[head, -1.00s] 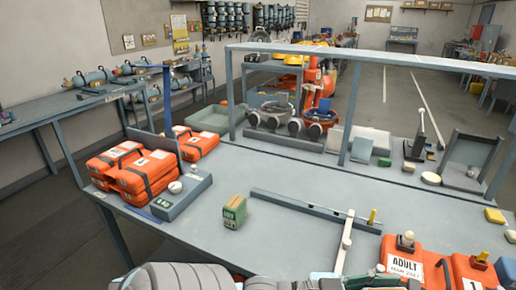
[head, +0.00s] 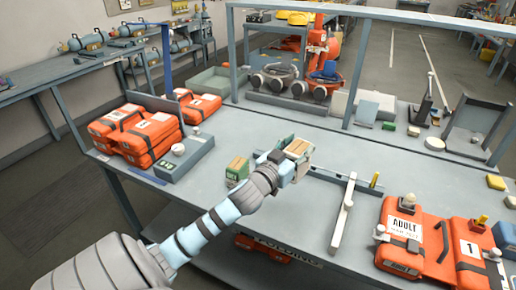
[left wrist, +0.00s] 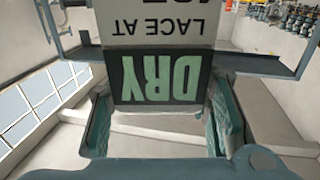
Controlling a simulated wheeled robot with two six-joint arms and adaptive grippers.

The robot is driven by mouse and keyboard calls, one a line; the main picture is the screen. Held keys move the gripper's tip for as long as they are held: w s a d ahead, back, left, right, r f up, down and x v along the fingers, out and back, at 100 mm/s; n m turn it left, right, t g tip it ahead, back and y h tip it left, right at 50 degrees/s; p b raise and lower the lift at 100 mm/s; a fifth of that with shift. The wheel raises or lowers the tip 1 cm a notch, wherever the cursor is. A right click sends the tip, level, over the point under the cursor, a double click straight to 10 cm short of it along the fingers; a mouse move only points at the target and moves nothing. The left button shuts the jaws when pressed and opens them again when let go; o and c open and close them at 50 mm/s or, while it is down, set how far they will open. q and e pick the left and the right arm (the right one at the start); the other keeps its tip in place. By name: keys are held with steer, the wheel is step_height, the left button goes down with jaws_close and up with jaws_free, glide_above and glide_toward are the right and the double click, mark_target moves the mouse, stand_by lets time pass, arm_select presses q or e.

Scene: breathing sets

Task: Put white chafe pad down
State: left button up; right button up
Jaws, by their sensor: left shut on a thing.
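My left gripper (head: 291,157) is over the middle of the bench and shut on a box (head: 298,146) with a tan top and green sides. In the left wrist view the box (left wrist: 160,78) sits between the fingers, its label upside down and reading "DRY". It does not look like a white pad. A similar green and tan box (head: 237,171) stands on the bench left of the gripper. A pale rounded pad (head: 435,144) lies at the right, apart from the gripper; I cannot tell whether it is the white chafe pad. My right gripper is not in view.
Orange packs (head: 138,133) are stacked at left beside a grey box (head: 184,158). A white bar (head: 343,212) crosses a grey rail right of my gripper. Orange "ADULT" packs (head: 403,237) lie at front right. The bench (head: 370,160) is clear toward the back centre.

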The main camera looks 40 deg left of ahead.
arm_select(q)
steer(key=w+a+r+n+y, duration=0.1)
steer(key=w+a+n+y, duration=0.15)
steer(key=a, duration=0.35)
steer(key=shift+g+y, duration=0.35)
steer(key=shift+g, duration=0.05)
steer(key=f+b, duration=0.3)
steer(key=f, duration=0.3)
steer(key=f+b, duration=0.2)
steer(key=f, duration=0.4)
steer(key=f+b, duration=0.3)
steer(key=f, duration=0.3)
steer(key=shift+s+d+f+b, duration=0.1)
steer(key=shift+d+f+b, duration=0.2)
steer(key=shift+d+f, duration=0.05)
steer(key=shift+r, duration=0.1)
steer(key=o, duration=1.3)
steer(key=shift+o, duration=1.1)
